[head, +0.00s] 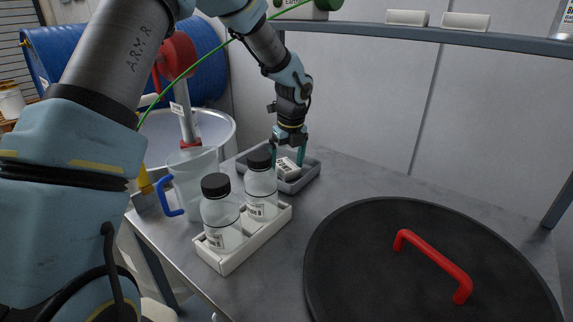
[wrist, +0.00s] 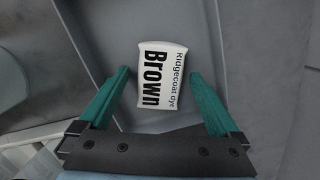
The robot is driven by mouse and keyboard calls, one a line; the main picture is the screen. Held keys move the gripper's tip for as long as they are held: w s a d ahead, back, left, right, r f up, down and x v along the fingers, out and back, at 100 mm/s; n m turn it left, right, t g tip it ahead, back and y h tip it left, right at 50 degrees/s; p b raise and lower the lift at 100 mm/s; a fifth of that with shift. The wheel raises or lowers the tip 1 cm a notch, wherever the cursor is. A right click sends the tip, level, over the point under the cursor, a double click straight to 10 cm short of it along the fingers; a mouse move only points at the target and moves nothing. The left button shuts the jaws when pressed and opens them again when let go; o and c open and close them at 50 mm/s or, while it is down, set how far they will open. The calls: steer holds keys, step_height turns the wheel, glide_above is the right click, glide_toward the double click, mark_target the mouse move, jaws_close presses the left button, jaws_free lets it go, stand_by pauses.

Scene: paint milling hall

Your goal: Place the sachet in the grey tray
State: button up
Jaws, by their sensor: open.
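The sachet (wrist: 153,75) is white with black lettering, "Ridgecoat dye Brown". In the wrist view it lies inside the grey tray (wrist: 207,30). In the head view the sachet (head: 287,168) shows in the grey tray (head: 299,186) at the back of the table, behind the bottles. My gripper (wrist: 163,78) has its green fingers apart, one on each side of the sachet, with gaps visible between them and it. In the head view my gripper (head: 287,157) reaches down over the tray. The tray's left part is partly hidden by a bottle.
A white holder (head: 245,251) with two black-capped bottles (head: 221,215) stands in front of the tray. A clear jug (head: 195,180) with a blue handle is to the left. A large black lid (head: 410,275) with a red handle (head: 435,262) covers the right front. A shelf (head: 430,35) spans above.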

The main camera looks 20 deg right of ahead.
mark_target(290, 168)
step_height(290, 168, up, 12)
steer(key=s+b, duration=0.1)
steer(key=shift+s, duration=0.4)
steer(key=shift+d, duration=0.1)
steer(key=shift+s, duration=0.1)
